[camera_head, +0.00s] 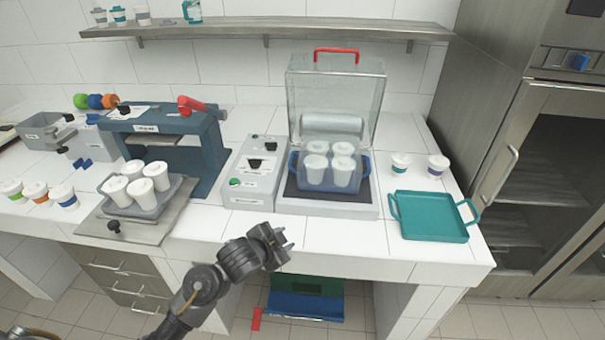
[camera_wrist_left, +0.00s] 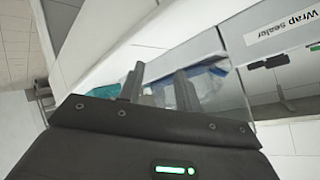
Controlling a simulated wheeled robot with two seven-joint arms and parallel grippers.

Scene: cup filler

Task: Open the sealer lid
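The sealer lid (camera_head: 333,95) is a clear box-shaped cover with a red handle (camera_head: 337,51) on top. It stands raised at the back of the wrap sealer (camera_head: 325,208). In the sealer a blue tray (camera_head: 310,180) holds several white lidded cups. My left gripper (camera_head: 280,240) is in front of the counter edge, below and left of the sealer, touching nothing. In the left wrist view its two fingers (camera_wrist_left: 158,88) stand apart with nothing between them. The sealer's label (camera_wrist_left: 285,28) shows at the upper right there. My right gripper is not in view.
A control box (camera_head: 252,180) with knobs and a green button stands left of the sealer. An empty teal tray (camera_head: 432,218) and two cups (camera_head: 438,165) are at the right. A blue press (camera_head: 165,140) and a cup tray (camera_head: 145,208) are at the left. The counter front is clear.

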